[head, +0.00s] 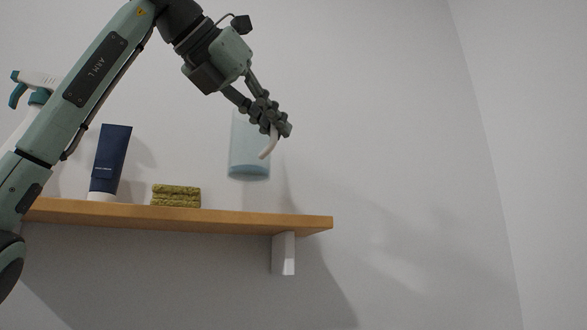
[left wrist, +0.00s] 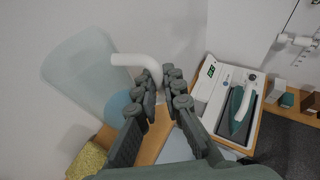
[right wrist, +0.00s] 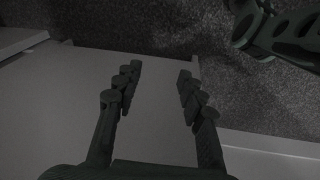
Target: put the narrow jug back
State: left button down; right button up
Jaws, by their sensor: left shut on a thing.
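The narrow jug (head: 248,155) is translucent pale blue with a white curved handle. My left gripper (head: 281,131) is shut on the handle and holds the jug upright or nearly so. The jug's underside shows, with a gap between it and the wooden shelf (head: 235,220) below. In the left wrist view the jug (left wrist: 80,75) is left of my left gripper (left wrist: 166,88), and its handle runs in between the fingers. My right gripper (right wrist: 158,85) is open and empty in the right wrist view, before a plain grey surface.
The shelf's right end looks clear.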

pick_arm(q)
jog(key=w+d+f, duration=0.1)
jog(key=d+f, duration=0.2)
jog(key=f, duration=0.3)
jog(key=shift+w+d, duration=0.2)
jog(key=shift+w, duration=0.1)
jog(key=shift+f, duration=0.15)
jog(key=c, duration=1.6)
grip_release()
jog(key=shift+c, duration=0.2)
jog(key=v, duration=1.2)
